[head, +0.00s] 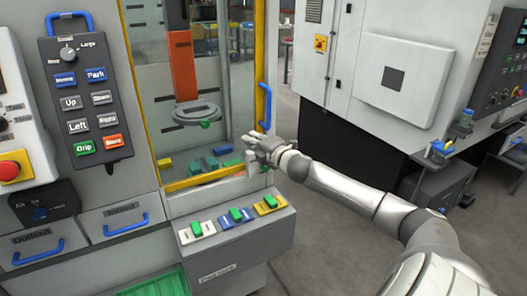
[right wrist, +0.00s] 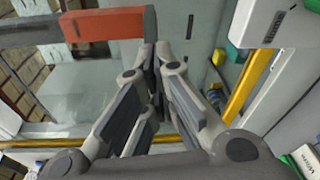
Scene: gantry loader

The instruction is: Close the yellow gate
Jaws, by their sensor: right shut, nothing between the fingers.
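The yellow gate (head: 259,62) is a yellow-edged clear panel on the front of the grey cabinet, with a blue handle (head: 267,106) on its right upright. Whether it stands fully flush with the cabinet I cannot tell. My right gripper (head: 250,147) is at the gate's lower right corner, below the handle and apart from it. It is shut and empty, and hides part of that corner. In the right wrist view its fingers (right wrist: 156,55) are together, with a yellow bar (right wrist: 250,85) to their right. My left gripper is not in view.
Inside the cabinet are an orange column (head: 182,65), a round grey plate (head: 197,112) and several coloured blocks. A sloped tray (head: 235,245) with coloured blocks juts out below the gate. A button panel (head: 85,95) is at left. A white machine (head: 395,85) stands at right, beyond open floor.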

